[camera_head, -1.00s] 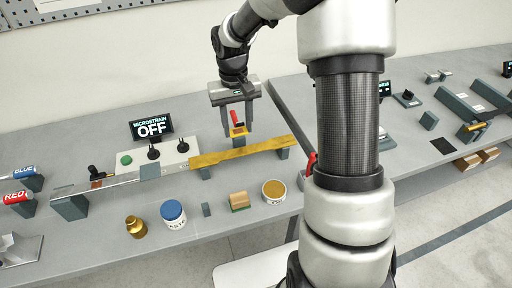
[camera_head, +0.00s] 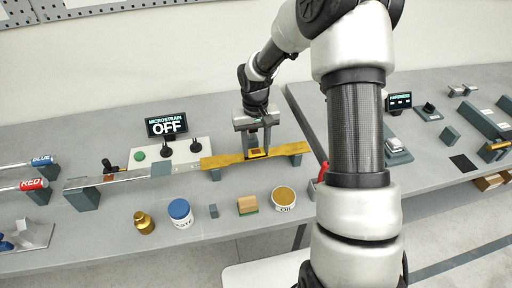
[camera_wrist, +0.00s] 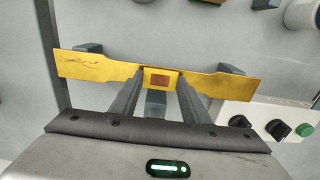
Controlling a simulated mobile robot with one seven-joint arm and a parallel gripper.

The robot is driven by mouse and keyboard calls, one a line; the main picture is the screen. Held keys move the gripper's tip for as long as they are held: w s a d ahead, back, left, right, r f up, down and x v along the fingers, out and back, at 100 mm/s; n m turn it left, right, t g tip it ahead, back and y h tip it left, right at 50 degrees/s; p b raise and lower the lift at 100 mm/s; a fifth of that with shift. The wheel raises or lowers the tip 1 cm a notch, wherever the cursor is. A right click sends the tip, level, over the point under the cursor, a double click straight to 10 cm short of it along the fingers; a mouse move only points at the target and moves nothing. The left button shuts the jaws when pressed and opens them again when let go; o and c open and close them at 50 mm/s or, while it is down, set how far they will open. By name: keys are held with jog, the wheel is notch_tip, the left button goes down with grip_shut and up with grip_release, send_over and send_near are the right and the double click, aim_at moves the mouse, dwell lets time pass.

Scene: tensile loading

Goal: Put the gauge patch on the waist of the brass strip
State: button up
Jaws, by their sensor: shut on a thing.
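The brass strip (camera_head: 225,159) lies level across grey supports, and its narrow waist is around the middle of its length. My gripper (camera_head: 257,150) points down at the waist, shut on the gauge patch (camera_head: 257,153). In the wrist view the gauge patch (camera_wrist: 160,81) is a small yellow piece with a copper-brown square. It sits between the fingertips of my gripper (camera_wrist: 160,76), over the waist of the brass strip (camera_wrist: 100,66). It is roughly in line with the strip. I cannot tell whether it touches the strip or is slightly above it.
The microstrain box (camera_head: 180,150) with its OFF screen (camera_head: 167,125) stands behind the strip. A red lever (camera_head: 322,172) is to the right.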

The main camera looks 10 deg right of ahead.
jog(key=shift+f, duration=0.3)
jog(key=shift+f, duration=0.1)
